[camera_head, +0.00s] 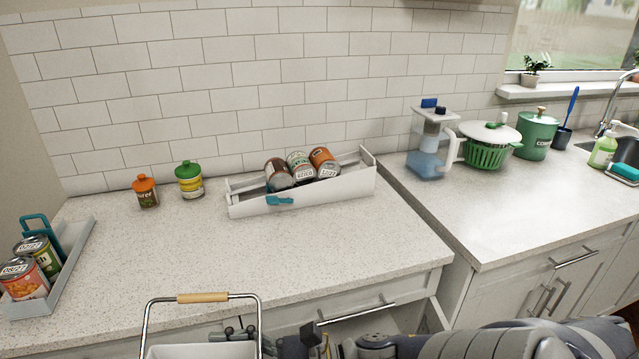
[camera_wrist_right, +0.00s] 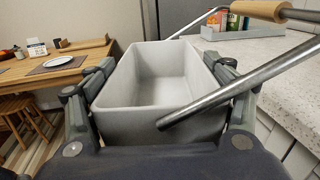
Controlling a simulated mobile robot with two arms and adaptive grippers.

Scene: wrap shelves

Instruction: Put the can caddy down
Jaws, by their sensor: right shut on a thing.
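The can caddy is a pale grey, open-topped bin with a metal bail handle and a wooden grip. In the head view its rim (camera_head: 200,350) shows at the bottom edge, in front of the counter, with the handle (camera_head: 203,298) standing up. In the right wrist view the caddy (camera_wrist_right: 150,122) looks empty. My right gripper (camera_wrist_right: 160,85) is shut on it, with a finger along each side. In the head view my right arm reaches it from the right. The caddy's underside is hidden. My left gripper is not in view.
The speckled counter (camera_head: 260,240) is clear in its middle. A white rack (camera_head: 325,193) with three cans stands at the back. A grey tray (camera_head: 50,290) with cans is at the left. A drawer (camera_head: 350,325) below the counter looks partly open.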

